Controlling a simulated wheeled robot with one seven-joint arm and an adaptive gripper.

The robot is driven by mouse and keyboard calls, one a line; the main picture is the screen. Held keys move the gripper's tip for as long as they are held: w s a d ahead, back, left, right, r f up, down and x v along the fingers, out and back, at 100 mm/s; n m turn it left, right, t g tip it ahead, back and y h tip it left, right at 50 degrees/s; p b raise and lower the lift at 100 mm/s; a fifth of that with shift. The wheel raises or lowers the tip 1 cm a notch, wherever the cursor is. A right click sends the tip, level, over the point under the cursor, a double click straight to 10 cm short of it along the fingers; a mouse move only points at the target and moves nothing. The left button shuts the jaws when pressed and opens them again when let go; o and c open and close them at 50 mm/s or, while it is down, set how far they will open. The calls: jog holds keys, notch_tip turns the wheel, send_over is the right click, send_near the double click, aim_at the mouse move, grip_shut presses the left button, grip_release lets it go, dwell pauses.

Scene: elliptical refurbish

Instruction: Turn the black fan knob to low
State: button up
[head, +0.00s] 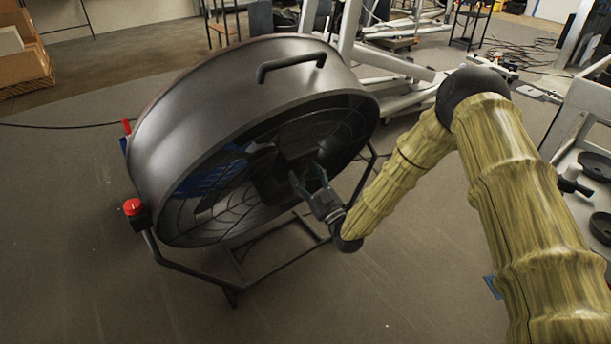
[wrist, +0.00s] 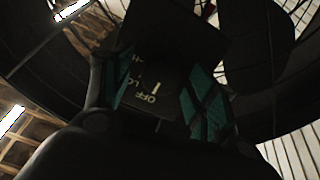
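The large black drum fan (head: 190,110) stands tilted on its frame in the head view. My gripper (head: 312,178) reaches into its open front, near the dark motor housing at the centre. In the wrist view my gripper (wrist: 165,98) has its two teal-padded fingers spread apart. Between them is a dark panel with white lettering that reads OFF and LO, with another partly readable mark above. The black fan knob (wrist: 172,86) appears as a dark shape between the fingers, with a short white line beside OFF. Whether the fingers touch it is hard to tell.
The fan's rim and wire grille surround my gripper closely. A red-capped clamp (head: 133,208) sits on the fan's left side. White exercise equipment (head: 390,65) stands behind, and a white frame with black discs is at right. The floor in front is clear.

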jog(key=c, duration=1)
jog(key=shift+m, duration=0.3)
jog(key=m, duration=0.2)
jog(key=shift+d+m, duration=0.1)
jog(key=shift+m, duration=0.3)
jog(key=m+y, duration=0.1)
jog(key=m, duration=0.3)
jog(key=shift+g, duration=0.3)
jog(key=shift+m, duration=0.4)
jog(key=o, duration=1)
jog(key=shift+o, duration=0.2)
